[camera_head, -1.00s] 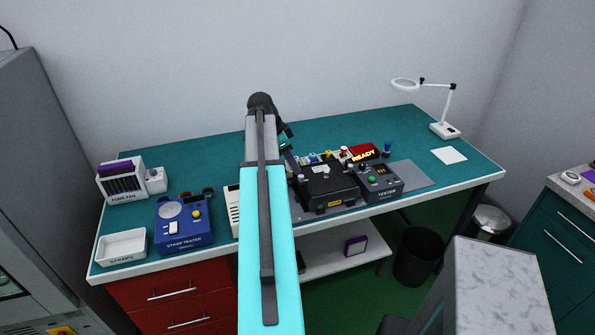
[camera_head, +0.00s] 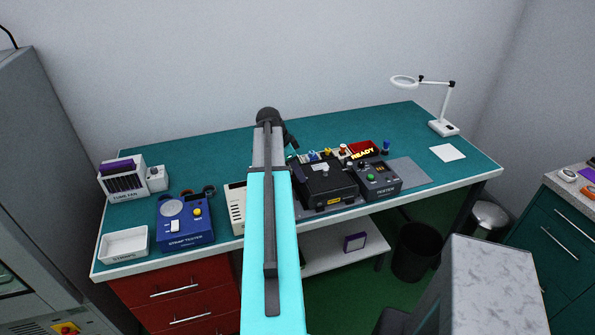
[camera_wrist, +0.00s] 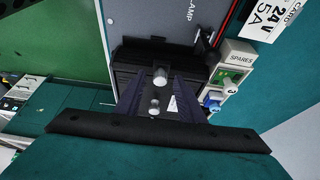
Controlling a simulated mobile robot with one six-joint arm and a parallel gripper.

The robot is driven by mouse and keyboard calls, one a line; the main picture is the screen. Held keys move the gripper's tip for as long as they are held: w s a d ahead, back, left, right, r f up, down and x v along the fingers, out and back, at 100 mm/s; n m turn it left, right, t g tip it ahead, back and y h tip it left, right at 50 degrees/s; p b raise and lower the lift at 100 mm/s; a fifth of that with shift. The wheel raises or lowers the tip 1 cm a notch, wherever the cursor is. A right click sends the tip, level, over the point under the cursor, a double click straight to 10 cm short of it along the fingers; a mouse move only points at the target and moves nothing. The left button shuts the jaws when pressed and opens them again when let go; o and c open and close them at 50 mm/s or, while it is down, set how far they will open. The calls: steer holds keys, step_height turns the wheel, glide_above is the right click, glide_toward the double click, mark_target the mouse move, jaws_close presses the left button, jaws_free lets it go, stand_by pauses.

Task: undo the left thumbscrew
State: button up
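The black fixture (camera_head: 327,185) sits on the teal bench beside the grey tester (camera_head: 379,182). In the wrist view a silver cylindrical knob (camera_wrist: 160,76), which looks like a thumbscrew, stands up from the dark fixture. A second, smaller silver piece (camera_wrist: 154,106) shows below it. I cannot tell for sure which one is the left thumbscrew. My gripper (camera_wrist: 160,84) has its two dark fingers apart, one on each side of the silver knob, with gaps visible. In the head view my arm hides most of the gripper and the fixture's left edge.
A lit READY sign (camera_head: 363,150) stands behind the fixture. The blue strap tester (camera_head: 185,218) and the white straps tray (camera_head: 123,246) are at left.

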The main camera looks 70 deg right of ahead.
jaws_close()
steer(key=shift+a+f+n+b, duration=0.1)
steer(key=shift+n+b, duration=0.3)
steer(key=shift+n, duration=0.1)
steer(key=shift+s+n+b, duration=0.1)
steer(key=shift+n+b, duration=0.3)
steer(key=n+t+h+b, duration=0.1)
steer(key=n, duration=0.2)
steer(key=shift+s+a+b, duration=0.15)
steer(key=shift+b, duration=0.25)
steer(key=n+t+b, duration=0.1)
steer(key=n, duration=0.2)
steer(key=shift+s+h, duration=0.15)
steer(key=shift+h, duration=0.15)
steer(key=n+t, duration=0.1)
steer(key=n, duration=0.2)
steer(key=shift+s+n+t+b, duration=0.15)
steer(key=shift+n+t+b, duration=0.15)
steer(key=shift+t+b, duration=0.1)
steer(key=n, duration=0.2)
steer(key=n+t, duration=0.1)
steer(key=n, duration=0.1)
steer(key=n+t+y+b, duration=0.1)
steer(key=n, duration=0.1)
steer(key=shift+s+n, duration=0.25)
steer(key=shift+n, duration=0.05)
